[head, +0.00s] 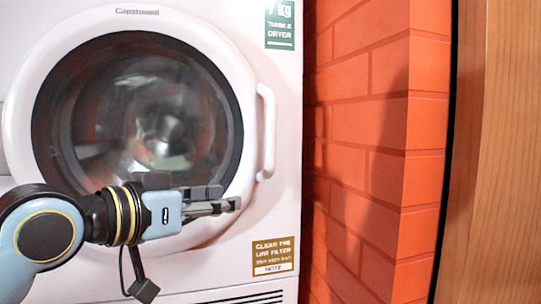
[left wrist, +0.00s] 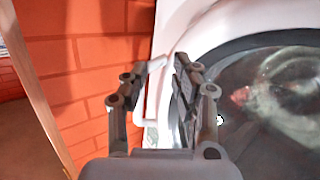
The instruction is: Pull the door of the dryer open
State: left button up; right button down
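The white dryer (head: 180,275) fills the left of the head view. Its round door (head: 235,75) has a dark glass window and looks shut. The white bar handle (head: 267,132) stands upright on the door's right edge. In the left wrist view the handle (left wrist: 151,108) shows between the fingers, partly hidden by them. My left gripper (head: 232,204) is in front of the door's lower right, below and left of the handle in the head view. In the left wrist view the gripper (left wrist: 168,62) is open with a gap between its fingertips, holding nothing. My right gripper is out of view.
An orange-red brick wall (head: 375,130) stands close to the right of the dryer. A wooden panel (head: 505,150) is at the far right. A note label (head: 273,256) is on the dryer's lower right front.

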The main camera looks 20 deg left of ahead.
pick_arm(q)
jog(key=m+t+h+p, duration=0.1)
jog(key=m+p, duration=0.1)
send_near(267, 136)
jog(key=x, duration=1.1)
jog(key=shift+p, duration=0.4)
jog(key=shift+c, duration=0.2)
grip_shut()
jog(key=shift+w+d, duration=0.1)
